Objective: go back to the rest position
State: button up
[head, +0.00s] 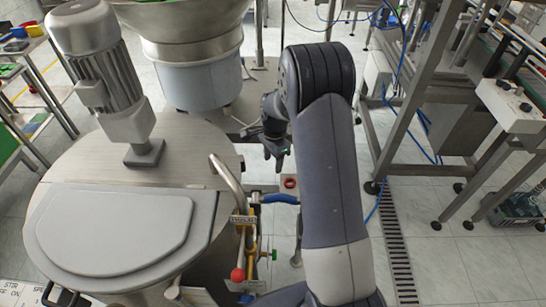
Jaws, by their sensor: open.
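My arm rises from the bottom of the head view and bends over near the middle.
A metal tank (190,150) with a grey lid (115,235) and motor (105,80) fills the left. The feeder bowl (200,80) stands behind. A metal frame (405,120) with blue cables stands right. Tiled floor (440,265) with a drain (397,250) is clear at lower right.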

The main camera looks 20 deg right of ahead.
dwell(0.5)
jog(key=s+d+f+t+y+b, duration=0.2)
jog(key=s+d+f+y+b, duration=0.2)
jog(key=d+f+y+b, duration=0.3)
jog(key=shift+s+d+f+y+b, duration=0.15)
jog(key=shift+d+f+y+b, duration=0.25)
jog(key=shift+d+f+b, duration=1.75)
jog(key=shift+v, duration=1.15)
